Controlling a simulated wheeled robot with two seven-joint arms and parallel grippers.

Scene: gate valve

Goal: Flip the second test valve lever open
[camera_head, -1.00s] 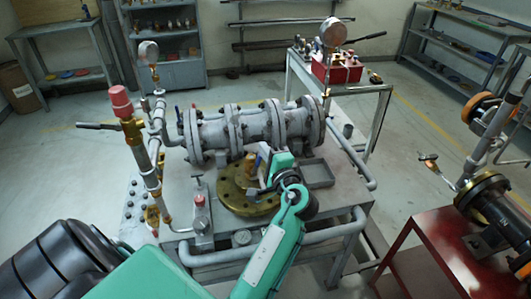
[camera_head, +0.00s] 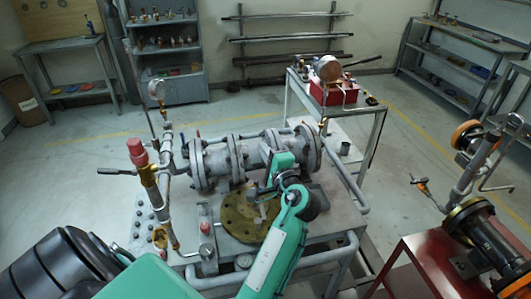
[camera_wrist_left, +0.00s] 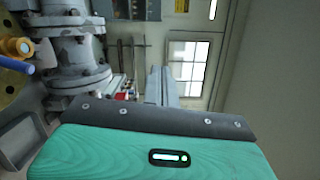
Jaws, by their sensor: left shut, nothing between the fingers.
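The grey flanged valve body (camera_head: 240,155) lies across the workbench. A thin blue lever (camera_head: 169,134) stands at its left end in the head view. The left wrist view shows a blue lever (camera_wrist_left: 17,64) beside a brass fitting (camera_wrist_left: 22,46) at the left edge; I cannot tell whether it is the same lever. My left gripper (camera_head: 256,192) is shut and empty, above the round brass flange (camera_head: 236,222) and in front of the valve body. Its fingertips are small and partly hidden by my wrist. Which lever is the second test valve's is unclear. My right gripper is not in view.
A red-capped brass pipe assembly (camera_head: 147,180) with a black-handled lever (camera_head: 110,171) stands left of the valve body. A pressure gauge (camera_head: 156,90) rises behind it. A red box (camera_head: 333,93) sits on a back stand. A red bench (camera_head: 440,262) holds piping at right.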

